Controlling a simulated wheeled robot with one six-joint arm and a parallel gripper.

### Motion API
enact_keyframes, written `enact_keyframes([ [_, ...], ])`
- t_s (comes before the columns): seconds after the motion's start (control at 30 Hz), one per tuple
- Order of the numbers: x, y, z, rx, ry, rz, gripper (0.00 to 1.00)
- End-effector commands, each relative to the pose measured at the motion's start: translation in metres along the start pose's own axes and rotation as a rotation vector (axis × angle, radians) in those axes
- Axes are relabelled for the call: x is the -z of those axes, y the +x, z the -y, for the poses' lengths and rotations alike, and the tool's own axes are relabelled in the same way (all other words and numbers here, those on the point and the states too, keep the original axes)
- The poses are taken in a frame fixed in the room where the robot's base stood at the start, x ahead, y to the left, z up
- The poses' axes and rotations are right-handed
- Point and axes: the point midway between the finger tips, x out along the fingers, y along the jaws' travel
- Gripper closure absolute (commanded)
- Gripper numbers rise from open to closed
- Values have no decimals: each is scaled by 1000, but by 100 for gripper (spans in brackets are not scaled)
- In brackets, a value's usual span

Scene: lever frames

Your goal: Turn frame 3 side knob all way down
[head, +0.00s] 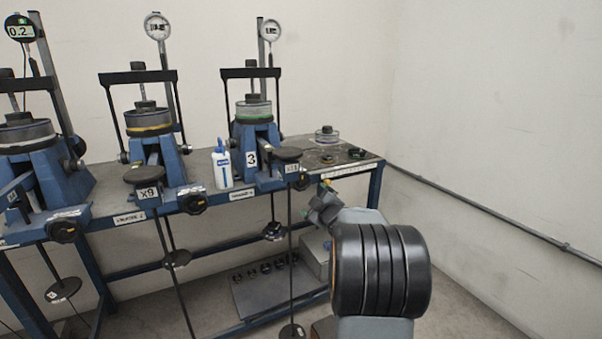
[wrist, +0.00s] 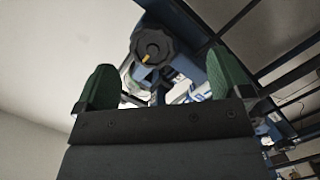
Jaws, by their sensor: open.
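Lever frame 3 (head: 266,178) is the blue frame with a white "3" label, at the right of the row on the bench. Its side knob (head: 301,182) is a dark knob low on the front right end, beside the tip of my arm. In the wrist view a black lobed knob (wrist: 152,46) with a yellow mark faces me on a blue body. My gripper (wrist: 164,82) is open, its green fingers spread on either side below the knob and apart from it. In the head view my gripper (head: 323,200) is partly hidden by my own wrist.
Two other blue lever frames (head: 155,165) (head: 25,170) stand to the left. A white bottle (head: 222,168) stands between frame 3 and the middle frame. A hanger rod (head: 290,255) hangs below frame 3. The floor at right is clear up to the wall rail (head: 480,213).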

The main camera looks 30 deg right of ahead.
Motion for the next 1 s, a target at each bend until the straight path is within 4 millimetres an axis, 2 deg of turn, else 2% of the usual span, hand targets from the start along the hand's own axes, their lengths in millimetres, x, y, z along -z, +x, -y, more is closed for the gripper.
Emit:
enact_keyframes([
  [0.1, 10, 3, -12, -13, -57, -102, 4],
  [0.37, 19, 15, -18, -19, -96, -175, 4],
  [0.97, 36, 101, -19, -18, -95, -173, 4],
  [1.0, 34, 98, -19, -21, -95, -172, 8],
])
